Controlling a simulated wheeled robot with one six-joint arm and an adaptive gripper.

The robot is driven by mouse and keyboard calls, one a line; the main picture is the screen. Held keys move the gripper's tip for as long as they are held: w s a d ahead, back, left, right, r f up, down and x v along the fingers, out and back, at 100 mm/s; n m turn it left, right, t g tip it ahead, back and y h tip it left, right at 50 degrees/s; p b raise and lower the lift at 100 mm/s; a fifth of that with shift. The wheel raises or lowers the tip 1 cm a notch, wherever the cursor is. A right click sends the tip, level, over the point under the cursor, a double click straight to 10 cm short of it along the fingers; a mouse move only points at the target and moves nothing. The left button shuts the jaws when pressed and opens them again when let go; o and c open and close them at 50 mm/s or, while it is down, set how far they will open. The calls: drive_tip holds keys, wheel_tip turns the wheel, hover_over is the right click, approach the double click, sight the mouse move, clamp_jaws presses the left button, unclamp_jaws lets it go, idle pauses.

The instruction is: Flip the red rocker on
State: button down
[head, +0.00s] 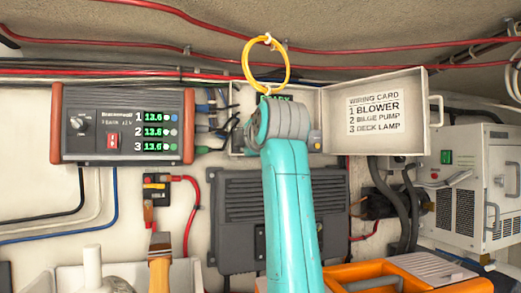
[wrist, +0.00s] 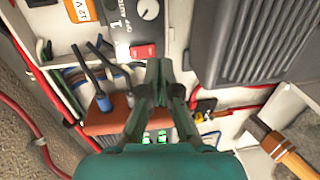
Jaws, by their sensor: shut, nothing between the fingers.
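A second red rocker (head: 113,140) sits on the meter unit (head: 95,153) at left, beside a knob and under the maker's name. I cannot tell which way either rocker is tipped.
The box's open lid (head: 335,115) carries a wiring card. A yellow ring (head: 249,65) hangs above my arm. A finned grey unit (head: 230,215) is below. A white cabinet (head: 455,170) with a green switch stands right. Cables cross near the gripper.

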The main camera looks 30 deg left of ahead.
drive_tip(key=f+v, duration=0.2)
drive_tip(key=v, duration=0.7)
drive_tip(key=shift+s+d+f, duration=0.15)
drive_tip(key=shift+s+d, duration=0.2)
drive_tip(key=shift+d, duration=0.05)
drive_tip(key=shift+d, duration=0.1)
